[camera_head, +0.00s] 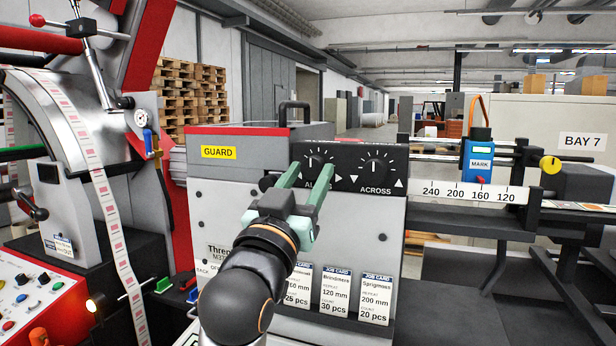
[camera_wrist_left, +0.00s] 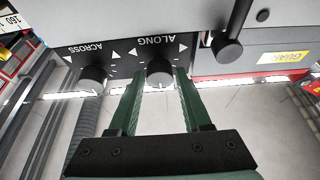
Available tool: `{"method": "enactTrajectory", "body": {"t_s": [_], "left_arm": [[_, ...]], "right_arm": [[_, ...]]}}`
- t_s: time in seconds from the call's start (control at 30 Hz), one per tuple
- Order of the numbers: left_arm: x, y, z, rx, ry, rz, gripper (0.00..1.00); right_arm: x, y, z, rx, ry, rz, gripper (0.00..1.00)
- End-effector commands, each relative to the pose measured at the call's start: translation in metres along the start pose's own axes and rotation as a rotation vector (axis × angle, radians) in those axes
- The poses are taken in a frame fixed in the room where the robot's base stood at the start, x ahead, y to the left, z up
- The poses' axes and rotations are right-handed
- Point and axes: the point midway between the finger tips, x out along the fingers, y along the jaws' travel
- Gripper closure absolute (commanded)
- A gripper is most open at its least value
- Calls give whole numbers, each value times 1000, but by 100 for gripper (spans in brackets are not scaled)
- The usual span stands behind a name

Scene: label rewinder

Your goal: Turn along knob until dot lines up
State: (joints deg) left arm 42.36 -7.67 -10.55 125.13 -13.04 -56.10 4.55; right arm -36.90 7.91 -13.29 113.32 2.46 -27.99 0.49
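The ALONG knob (camera_head: 316,161) is a black dial on the dark upper panel of the grey machine, with its label partly covered by my fingers. It also shows in the left wrist view (camera_wrist_left: 160,74), with white triangles to either side on the panel. My left gripper (camera_head: 312,172) has its two green fingers apart, one on each side of this knob, tips close to it. In the wrist view (camera_wrist_left: 159,84) I cannot make out firm contact. Which way the knob's mark points, and any dot, is too small to tell. My right gripper is not in view.
The similar ACROSS knob (camera_head: 376,167) is just right of it. A black handle (camera_wrist_left: 229,50) juts out beside the ALONG knob in the wrist view. Job cards (camera_head: 335,291) hang below the panel. A blue MARK unit (camera_head: 478,158) sits on a rail at right.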

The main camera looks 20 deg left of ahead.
Motion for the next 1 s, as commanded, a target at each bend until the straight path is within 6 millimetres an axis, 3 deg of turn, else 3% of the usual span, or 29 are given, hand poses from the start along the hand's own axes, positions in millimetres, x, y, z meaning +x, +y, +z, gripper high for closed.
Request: {"method": "enactTrajectory", "body": {"t_s": [0.07, 0.4, 0.77, 1.0], "left_arm": [[0, 0, 0, 0, 0, 0, 62], [0, 0, 0, 0, 0, -1, 100], [1, -1, -1, 21, 0, 5, 100], [2, -2, -3, 123, -1, 47, 100]], "right_arm": [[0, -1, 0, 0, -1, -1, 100], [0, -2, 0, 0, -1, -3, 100], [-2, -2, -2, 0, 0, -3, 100], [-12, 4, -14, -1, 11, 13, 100]]}}
